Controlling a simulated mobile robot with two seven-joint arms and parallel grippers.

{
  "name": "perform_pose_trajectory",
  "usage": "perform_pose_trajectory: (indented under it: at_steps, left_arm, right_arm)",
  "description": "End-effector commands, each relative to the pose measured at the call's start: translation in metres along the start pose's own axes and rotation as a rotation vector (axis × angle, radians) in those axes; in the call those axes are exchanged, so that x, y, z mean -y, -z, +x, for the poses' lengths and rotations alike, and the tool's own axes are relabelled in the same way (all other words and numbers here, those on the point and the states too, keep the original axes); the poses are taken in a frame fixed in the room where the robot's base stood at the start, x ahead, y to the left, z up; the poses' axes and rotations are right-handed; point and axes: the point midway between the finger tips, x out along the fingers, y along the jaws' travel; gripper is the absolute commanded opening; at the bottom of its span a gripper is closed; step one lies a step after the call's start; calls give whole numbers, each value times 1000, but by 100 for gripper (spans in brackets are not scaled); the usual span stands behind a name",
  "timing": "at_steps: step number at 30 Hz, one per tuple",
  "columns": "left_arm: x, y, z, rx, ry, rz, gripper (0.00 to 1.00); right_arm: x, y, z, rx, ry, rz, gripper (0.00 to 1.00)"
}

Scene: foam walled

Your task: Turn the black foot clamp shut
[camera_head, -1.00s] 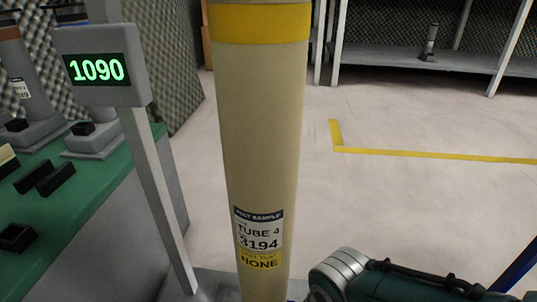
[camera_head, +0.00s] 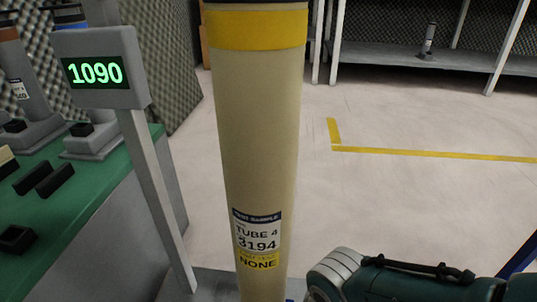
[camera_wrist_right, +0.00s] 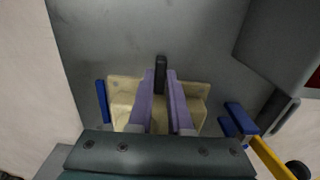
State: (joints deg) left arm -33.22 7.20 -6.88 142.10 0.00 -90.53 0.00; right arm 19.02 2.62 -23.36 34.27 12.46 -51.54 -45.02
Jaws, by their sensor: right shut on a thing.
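The black foot clamp (camera_wrist_right: 161,70) shows in the right wrist view as a small dark upright bar over a grey plate, at the tips of my right gripper (camera_wrist_right: 160,85). The gripper's two purple fingers are closed in on it, one on each side. Its lower part is hidden between the fingers. A pale beige block (camera_wrist_right: 122,90) lies behind the fingers. In the head view the tall beige tube (camera_head: 258,130), labelled TUBE 4, stands upright; its foot is below the picture. My right arm comes in at lower right, its jaws out of that view. My left gripper is not in view.
A grey post with a display (camera_head: 98,72) reading 1090 stands left of the tube. A green-topped bench (camera_head: 75,200) with black blocks is further left. Blue pieces (camera_wrist_right: 102,103) flank the beige block. Open floor (camera_head: 400,205) lies to the right.

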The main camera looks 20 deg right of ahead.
Motion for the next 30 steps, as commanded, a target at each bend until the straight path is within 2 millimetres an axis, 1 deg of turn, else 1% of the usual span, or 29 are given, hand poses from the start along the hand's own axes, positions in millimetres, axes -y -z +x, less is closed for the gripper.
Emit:
perform_pose_trajectory:
  at_steps: [14,15,22,30]
  left_arm:
    - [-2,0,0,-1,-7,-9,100]
    - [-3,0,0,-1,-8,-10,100]
    - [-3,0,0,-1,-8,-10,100]
    - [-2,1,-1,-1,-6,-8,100]
  right_arm:
    - [0,-1,1,2,0,-15,0]
    - [0,-1,1,2,0,-14,22]
    - [0,-1,1,1,0,-13,48]
    - [0,0,-1,0,0,-12,48]
